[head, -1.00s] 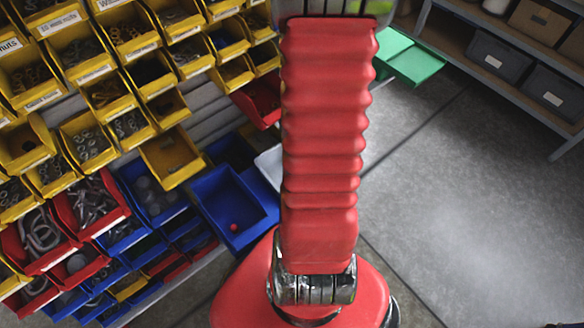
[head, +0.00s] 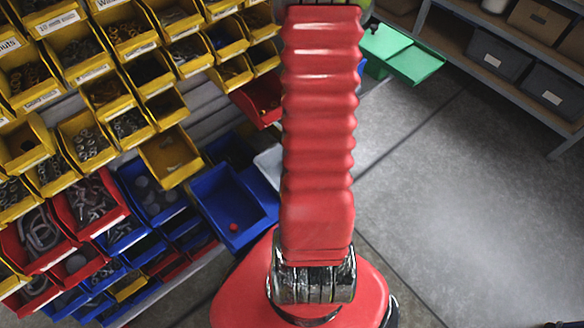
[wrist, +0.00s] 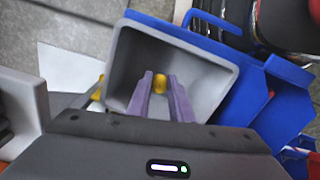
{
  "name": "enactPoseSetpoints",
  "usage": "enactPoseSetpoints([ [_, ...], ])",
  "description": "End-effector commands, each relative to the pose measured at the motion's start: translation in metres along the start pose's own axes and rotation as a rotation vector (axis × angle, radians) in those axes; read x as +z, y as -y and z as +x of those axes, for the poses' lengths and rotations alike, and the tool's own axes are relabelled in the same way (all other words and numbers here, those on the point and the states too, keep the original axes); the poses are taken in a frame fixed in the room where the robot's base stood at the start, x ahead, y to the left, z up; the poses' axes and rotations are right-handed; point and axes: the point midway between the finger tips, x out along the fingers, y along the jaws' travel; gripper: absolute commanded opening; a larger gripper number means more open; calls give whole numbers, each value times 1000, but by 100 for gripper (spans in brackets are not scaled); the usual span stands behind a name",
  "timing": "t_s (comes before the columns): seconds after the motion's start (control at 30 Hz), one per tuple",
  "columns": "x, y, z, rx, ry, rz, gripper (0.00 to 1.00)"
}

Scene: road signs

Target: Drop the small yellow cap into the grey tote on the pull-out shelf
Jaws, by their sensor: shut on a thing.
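The small yellow cap (wrist: 160,82) is between the tips of my gripper's two purple fingers (wrist: 160,84) in the wrist view. My gripper is shut on it. Behind the cap in that view is the grey tote (wrist: 122,62), open, with its inside visible. The cap and fingertips appear against the tote's interior; I cannot tell how high above the floor of the tote they are. In the head view my red arm hides the gripper and cap. A pale grey edge (head: 268,163) beside the arm may be part of the tote.
A blue bin (head: 235,205) holding a small red ball (head: 234,227) stands beside the tote; it also shows in the wrist view (wrist: 252,122). Yellow, red and blue parts bins fill the rack at left. A green tray (head: 402,52) is at the upper right. Open floor lies right.

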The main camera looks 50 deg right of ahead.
Motion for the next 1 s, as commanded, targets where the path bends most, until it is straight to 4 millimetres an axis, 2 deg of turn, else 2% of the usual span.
enactPoseSetpoints([
  [0.13, 0, 0, 0, 0, 0, 0, 0],
  [0.17, 0, 0, 0, 0, 0, 1, 21],
  [0.43, 0, 0, 0, 0, 0, 1, 40],
  [0.77, 0, -1, -2, 1, -1, 1, 41],
  [1.0, 0, -1, -16, 3, -2, 1, 41],
])
